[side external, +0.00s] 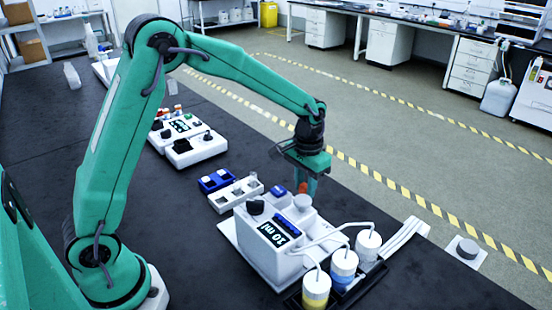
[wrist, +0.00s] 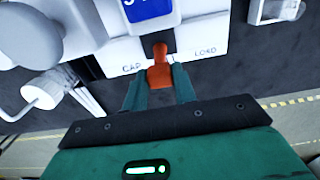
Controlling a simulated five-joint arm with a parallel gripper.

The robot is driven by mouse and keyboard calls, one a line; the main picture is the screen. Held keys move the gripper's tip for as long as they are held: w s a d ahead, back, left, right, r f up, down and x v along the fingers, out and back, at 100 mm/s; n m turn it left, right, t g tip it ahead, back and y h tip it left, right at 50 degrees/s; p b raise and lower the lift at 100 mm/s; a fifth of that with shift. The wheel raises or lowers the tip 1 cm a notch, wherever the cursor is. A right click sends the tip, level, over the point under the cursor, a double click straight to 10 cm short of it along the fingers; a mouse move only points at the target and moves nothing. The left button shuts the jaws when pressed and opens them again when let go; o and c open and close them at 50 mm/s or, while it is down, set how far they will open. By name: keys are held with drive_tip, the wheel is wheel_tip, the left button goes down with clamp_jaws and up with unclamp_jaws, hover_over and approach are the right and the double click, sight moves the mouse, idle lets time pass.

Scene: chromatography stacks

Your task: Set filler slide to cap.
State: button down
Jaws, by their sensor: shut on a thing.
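The slide stands closer to CAP than to LOAD. My gripper (wrist: 159,90) is shut on the slide, with teal fingers on both sides of it. In the side view the slide (side external: 303,187) shows under my gripper (side external: 307,180), at the filler's far side.
Tubes run from the filler to several capped bottles (side external: 343,268) in a dark tray at the front right. A white rack (side external: 222,203) and a blue rack (side external: 207,184) stand behind the filler. White instruments (side external: 196,150) are further back. A grey-topped button box (side external: 467,250) lies at right.

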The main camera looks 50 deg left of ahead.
drive_tip(key=d, duration=0.7)
drive_tip(key=shift+d, duration=0.15)
drive_tip(key=c, duration=1.1)
unclamp_jaws()
drive_tip(key=shift+r, duration=0.1)
drive_tip(key=shift+r, duration=3.85)
drive_tip(key=shift+r, duration=0.1)
